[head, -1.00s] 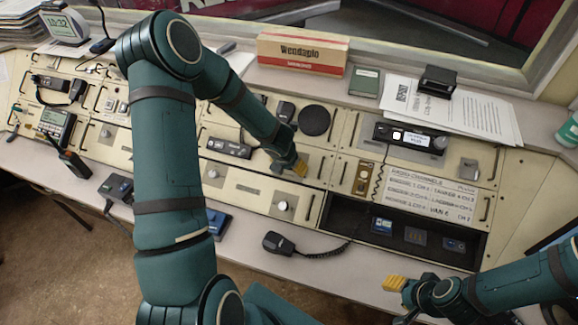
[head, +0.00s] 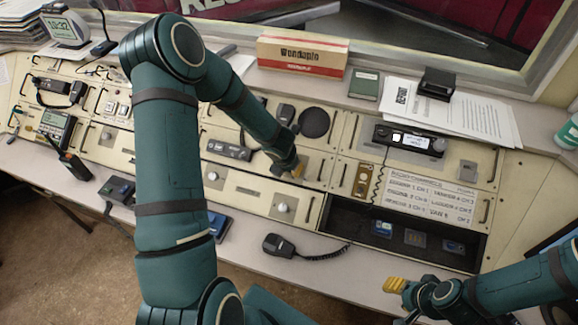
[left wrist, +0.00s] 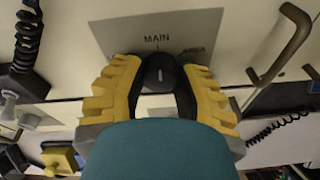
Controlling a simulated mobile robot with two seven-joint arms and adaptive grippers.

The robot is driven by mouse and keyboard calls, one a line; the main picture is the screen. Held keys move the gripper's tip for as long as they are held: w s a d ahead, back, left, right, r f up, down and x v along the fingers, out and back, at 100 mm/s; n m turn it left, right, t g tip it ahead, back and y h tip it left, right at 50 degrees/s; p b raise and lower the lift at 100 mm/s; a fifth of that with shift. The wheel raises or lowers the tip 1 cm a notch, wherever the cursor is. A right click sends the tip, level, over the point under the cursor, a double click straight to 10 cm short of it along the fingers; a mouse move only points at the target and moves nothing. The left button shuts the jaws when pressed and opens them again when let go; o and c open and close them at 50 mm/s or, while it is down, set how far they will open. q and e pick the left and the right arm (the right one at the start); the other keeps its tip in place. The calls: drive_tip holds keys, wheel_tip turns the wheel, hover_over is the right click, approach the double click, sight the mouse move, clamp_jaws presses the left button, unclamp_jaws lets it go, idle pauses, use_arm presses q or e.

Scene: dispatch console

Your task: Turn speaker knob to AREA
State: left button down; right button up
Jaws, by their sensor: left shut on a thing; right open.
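The black speaker knob (left wrist: 160,72) sits between the two yellow-backed fingers of my left gripper (left wrist: 158,92) in the left wrist view. The fingers are shut on it from both sides. A short pale mark on the knob is visible, close to the tick below MAIN. The grey label plate (left wrist: 150,30) reads MAIN at the middle and AREA to the right, partly covered by a finger. In the head view my left gripper (head: 298,172) reaches the console panel and hides the knob. My right gripper (head: 395,285) is open and empty at the lower right.
A dark handle (left wrist: 282,48) stands right of the plate in the left wrist view. A hand microphone (head: 278,245) with a coiled cord lies on the front ledge. A dark open recess (head: 350,215) and a radio unit (head: 410,138) are to the right of my left gripper.

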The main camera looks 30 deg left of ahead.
use_arm(q)
drive_tip(key=m+p, duration=0.1)
drive_tip(key=m, duration=0.1)
drive_tip(key=shift+m+y, duration=0.3)
use_arm(e)
drive_tip(key=shift+w+r, duration=0.15)
drive_tip(key=shift+r, duration=0.35)
use_arm(q)
drive_tip(key=m, duration=0.2)
drive_tip(key=shift+m+y, duration=0.3)
use_arm(e)
drive_tip(key=shift+r, duration=0.25)
use_arm(q)
drive_tip(key=shift+m, duration=1.2)
drive_tip(key=shift+m+y, duration=0.5)
drive_tip(key=shift+m, duration=1.1)
drive_tip(key=c, duration=0.6)
unclamp_jaws()
drive_tip(key=shift+a, duration=0.1)
